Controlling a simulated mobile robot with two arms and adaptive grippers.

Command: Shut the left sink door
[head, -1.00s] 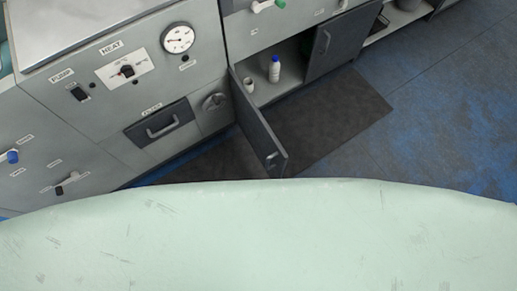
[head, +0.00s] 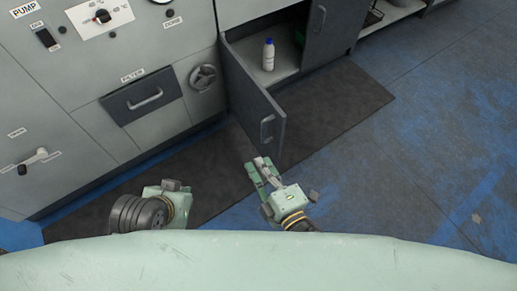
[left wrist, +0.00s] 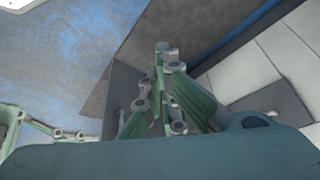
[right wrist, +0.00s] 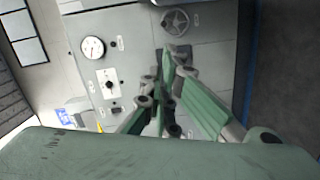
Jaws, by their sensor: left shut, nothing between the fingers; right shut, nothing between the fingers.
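The left sink door (head: 236,82) is a dark grey panel. It stands swung open from the cabinet, its handle (head: 266,130) near the free edge. The right sink door (head: 328,28) is at the other side of the opening, seen in part. My right gripper (head: 257,164) is shut and empty, just in front of the left door's free edge; I cannot tell if they touch. It also shows in the right wrist view (right wrist: 170,62). My left gripper (head: 172,187) is to the left of it, over the mat, with its fingers mostly hidden; the left wrist view shows it shut (left wrist: 166,52).
A white bottle with a blue cap (head: 268,55) stands inside the open cabinet. A grey unit with a filter drawer (head: 143,98) and a round knob (head: 203,78) is left of the door. A dark mat (head: 325,110) covers the floor. Blue floor at right is clear.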

